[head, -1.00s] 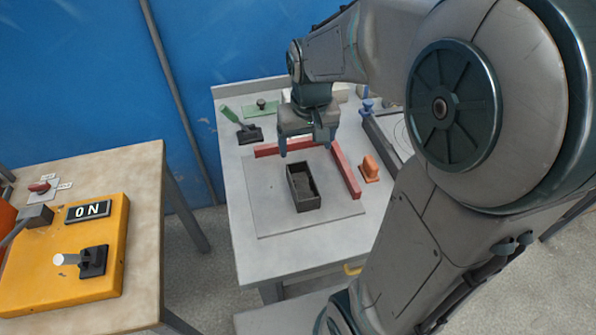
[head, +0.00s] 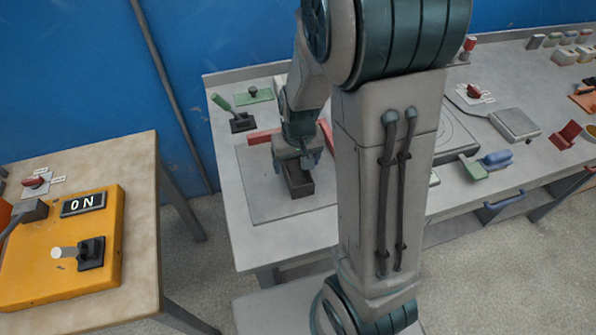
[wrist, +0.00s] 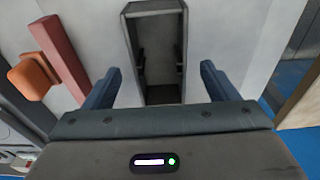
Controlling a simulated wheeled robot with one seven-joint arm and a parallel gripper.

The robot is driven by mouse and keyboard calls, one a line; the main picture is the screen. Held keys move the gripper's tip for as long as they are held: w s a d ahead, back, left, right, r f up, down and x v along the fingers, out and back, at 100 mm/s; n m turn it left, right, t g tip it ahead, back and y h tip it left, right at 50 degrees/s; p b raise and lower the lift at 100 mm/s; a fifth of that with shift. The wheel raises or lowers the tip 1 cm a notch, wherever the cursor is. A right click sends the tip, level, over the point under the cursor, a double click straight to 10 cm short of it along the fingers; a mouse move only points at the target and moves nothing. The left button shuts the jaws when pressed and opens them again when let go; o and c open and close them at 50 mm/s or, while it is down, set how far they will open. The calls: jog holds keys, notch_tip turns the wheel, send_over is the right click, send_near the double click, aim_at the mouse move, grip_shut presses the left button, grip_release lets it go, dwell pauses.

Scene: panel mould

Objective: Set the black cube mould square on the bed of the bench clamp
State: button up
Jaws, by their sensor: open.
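The black mould (head: 300,189) is an open-topped dark box on a flat grey plate (head: 262,200) on the bench, probably the clamp bed. Red bars (head: 263,136) border the plate at the back and right. My gripper (head: 297,160) is directly over the mould, pointing down, and hides its back part. In the wrist view the mould (wrist: 130,50) lies ahead and between my two blue fingers (wrist: 160,70). They are spread, with a visible gap on each side of it. I cannot tell how far above the mould the fingertips are.
An orange block (wrist: 30,76) stands beyond the red bar (wrist: 60,58). A green-handled lever (head: 240,122) is at the bench's back left. A yellow panel (head: 40,265) with an ON sign sits on the left table. My arm hides the bench middle.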

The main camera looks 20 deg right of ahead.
jog(key=shift+w+f, duration=0.1)
jog(key=shift+f, duration=0.75)
jog(key=c, duration=1.3)
jog(key=shift+c, duration=0.3)
jog(key=shift+r, duration=0.15)
